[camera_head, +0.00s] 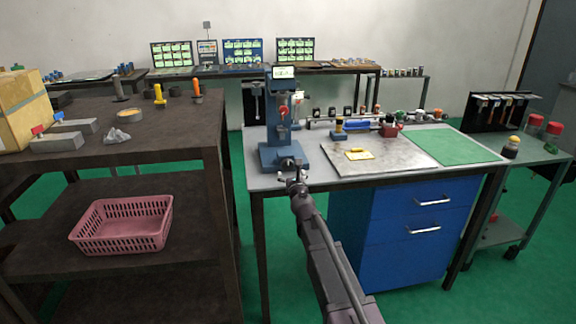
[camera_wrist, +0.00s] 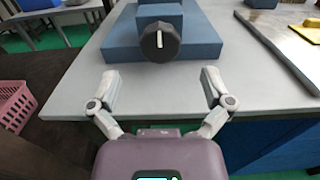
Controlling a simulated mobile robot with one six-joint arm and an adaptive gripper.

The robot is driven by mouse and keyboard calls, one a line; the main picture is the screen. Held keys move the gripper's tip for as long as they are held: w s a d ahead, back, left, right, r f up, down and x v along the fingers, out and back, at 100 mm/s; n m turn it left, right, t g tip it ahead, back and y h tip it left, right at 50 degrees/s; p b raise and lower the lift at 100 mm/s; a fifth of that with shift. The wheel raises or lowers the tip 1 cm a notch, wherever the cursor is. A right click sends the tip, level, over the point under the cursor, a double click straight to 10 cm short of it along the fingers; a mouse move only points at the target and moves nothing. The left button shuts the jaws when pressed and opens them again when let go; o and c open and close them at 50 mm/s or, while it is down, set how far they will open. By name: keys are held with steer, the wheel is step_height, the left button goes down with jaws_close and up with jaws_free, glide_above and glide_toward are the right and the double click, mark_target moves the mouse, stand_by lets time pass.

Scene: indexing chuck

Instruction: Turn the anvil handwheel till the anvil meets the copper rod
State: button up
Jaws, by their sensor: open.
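A blue bench machine (camera_head: 271,128) stands at the left end of the grey table, with a small display on top. A black round knob with a white mark, which looks like the anvil handwheel (camera_wrist: 159,42), is on the front of its blue base; the mark stands nearly upright. The handwheel also shows small in the head view (camera_head: 291,163). My gripper (camera_wrist: 159,82) is open and empty, its fingers spread in front of the handwheel and apart from it. It shows in the head view (camera_head: 292,177) close before the wheel. I cannot make out the anvil or the copper rod.
A grey plate (camera_head: 390,158) with a yellow item (camera_head: 358,153) and a green mat (camera_head: 455,146) lie right of the machine. A dark shelf (camera_head: 150,150) with a pink basket (camera_head: 122,225) stands at left. Blue drawers (camera_head: 400,215) are under the table.

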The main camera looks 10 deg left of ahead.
mark_target(288, 165)
steer(key=x, duration=0.7)
steer(key=shift+s, duration=0.1)
steer(key=c, duration=1.1)
